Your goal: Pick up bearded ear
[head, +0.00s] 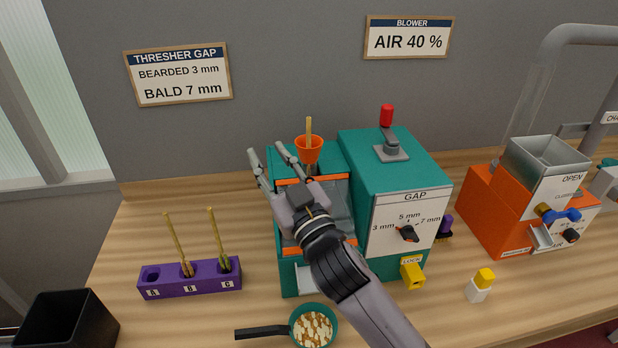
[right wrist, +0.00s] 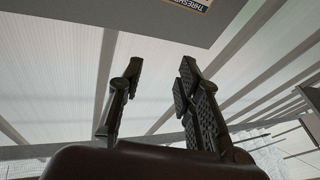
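A purple rack (head: 191,279) marked A, B, C stands at the left of the bench. Thin ears stand stalk-up in slots B (head: 178,245) and C (head: 218,240); slot A is empty. A third straw-coloured stalk (head: 308,130) stands upright in an orange funnel (head: 309,150) on the teal thresher (head: 395,185); its lower end is hidden. I cannot tell which ear is bearded. My right gripper (head: 266,150) is open above the thresher's left part, just left of the funnel. Its fingers (right wrist: 160,72) are empty in the right wrist view. My left gripper is not in view.
A teal pan (head: 330,322) of grain lies at the front, near my right arm. A black bin (head: 68,322) stands front left, an orange blower (head: 500,208) at right. A small yellow-capped bottle (head: 480,285) stands before it. The bench between rack and thresher is clear.

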